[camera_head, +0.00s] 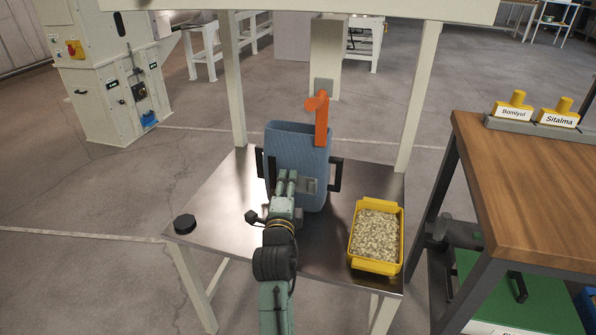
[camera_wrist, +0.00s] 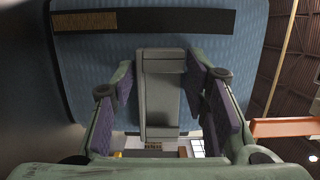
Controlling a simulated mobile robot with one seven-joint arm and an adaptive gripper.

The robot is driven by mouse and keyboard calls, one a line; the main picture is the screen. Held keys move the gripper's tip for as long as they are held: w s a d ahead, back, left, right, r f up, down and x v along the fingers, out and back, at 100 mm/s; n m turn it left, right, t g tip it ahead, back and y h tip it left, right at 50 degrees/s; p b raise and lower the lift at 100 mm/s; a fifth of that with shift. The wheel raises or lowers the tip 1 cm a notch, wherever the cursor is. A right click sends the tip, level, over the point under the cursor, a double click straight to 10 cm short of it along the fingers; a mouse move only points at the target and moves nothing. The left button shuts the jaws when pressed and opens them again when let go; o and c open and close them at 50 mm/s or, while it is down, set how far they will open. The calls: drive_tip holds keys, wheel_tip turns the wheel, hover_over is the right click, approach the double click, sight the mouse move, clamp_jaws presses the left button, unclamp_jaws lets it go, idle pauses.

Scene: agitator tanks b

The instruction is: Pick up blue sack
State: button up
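The blue sack (camera_head: 300,140) stands upright and open-topped on the metal table, below an orange lever. My gripper (camera_head: 292,184) is at its near face and covers part of its lower front. In the wrist view, the sack (camera_wrist: 95,60) fills the background, with a dark strip (camera_wrist: 170,21) across it. My gripper (camera_wrist: 163,88) is open there, with one finger on each side of a grey block (camera_wrist: 160,92) in front of the sack. Gaps show between the fingers and the block. Whether the block is fixed to the sack is unclear.
The metal table (camera_head: 222,205) bears a yellow bin of pale granules (camera_head: 375,237) at right and a black knob (camera_head: 184,223) at left. Black brackets (camera_head: 337,174) flank the sack. The orange lever (camera_head: 321,122) hangs close above it. A wooden bench (camera_head: 530,180) stands to the right.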

clamp_jaws()
idle(0.5)
drive_tip(key=shift+r, duration=0.25)
